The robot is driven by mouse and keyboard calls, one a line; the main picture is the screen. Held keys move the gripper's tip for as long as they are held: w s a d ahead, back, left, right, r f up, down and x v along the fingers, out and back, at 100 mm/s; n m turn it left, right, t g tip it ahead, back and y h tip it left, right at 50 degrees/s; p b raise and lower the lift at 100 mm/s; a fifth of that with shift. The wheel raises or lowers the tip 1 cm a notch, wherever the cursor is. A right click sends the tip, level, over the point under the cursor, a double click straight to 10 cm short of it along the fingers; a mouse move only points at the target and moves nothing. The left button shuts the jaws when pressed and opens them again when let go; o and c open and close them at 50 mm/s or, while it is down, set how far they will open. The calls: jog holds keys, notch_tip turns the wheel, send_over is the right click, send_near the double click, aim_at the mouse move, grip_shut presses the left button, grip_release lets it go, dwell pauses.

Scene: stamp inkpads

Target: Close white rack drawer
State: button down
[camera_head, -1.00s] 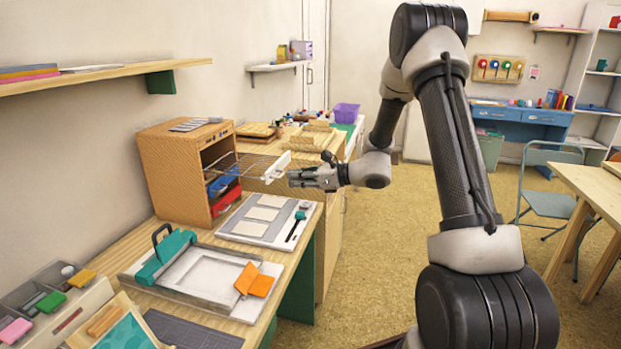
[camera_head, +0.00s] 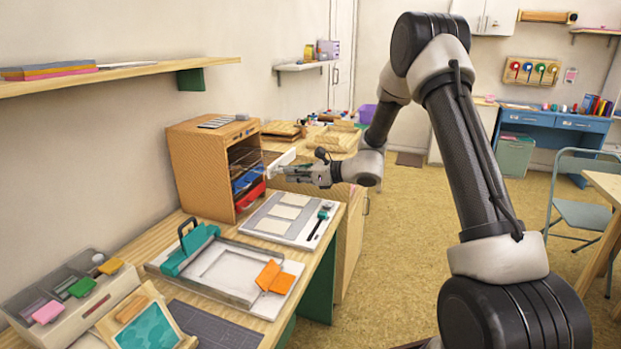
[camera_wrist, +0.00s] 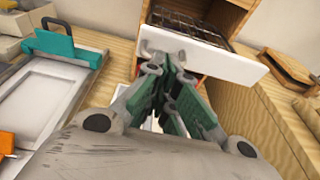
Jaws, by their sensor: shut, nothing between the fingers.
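The white rack drawer shows its white front panel (camera_head: 281,163) beside the wooden cabinet (camera_head: 204,169), partly pulled out of its upper part. In the wrist view the white front panel (camera_wrist: 205,58) spans the top middle, with a dark wire rack (camera_wrist: 190,24) behind it inside the cabinet. My gripper (camera_head: 276,172) is shut and empty, its fingertips at the outer face of the front panel. In the wrist view my gripper's fingers (camera_wrist: 170,62) are close to the panel's lower left part. I cannot tell whether they touch it.
Blue (camera_head: 248,180) and red (camera_head: 250,196) drawers sit below in the cabinet. A white board with pale panels (camera_head: 292,220) and a teal-clamped tray (camera_head: 222,268) lie on the bench in front. Open floor lies right of the bench.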

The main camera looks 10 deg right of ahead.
aim_at(251, 167)
jog(key=r+x, duration=0.1)
jog(key=x, duration=0.3)
jog(key=r+x, duration=0.1)
jog(key=x, duration=0.4)
jog(key=a+r+x, duration=0.1)
jog(key=x, duration=0.3)
jog(key=shift+w+a, duration=0.1)
jog(key=shift+a, duration=0.05)
jog(key=shift+w+a+r, duration=0.1)
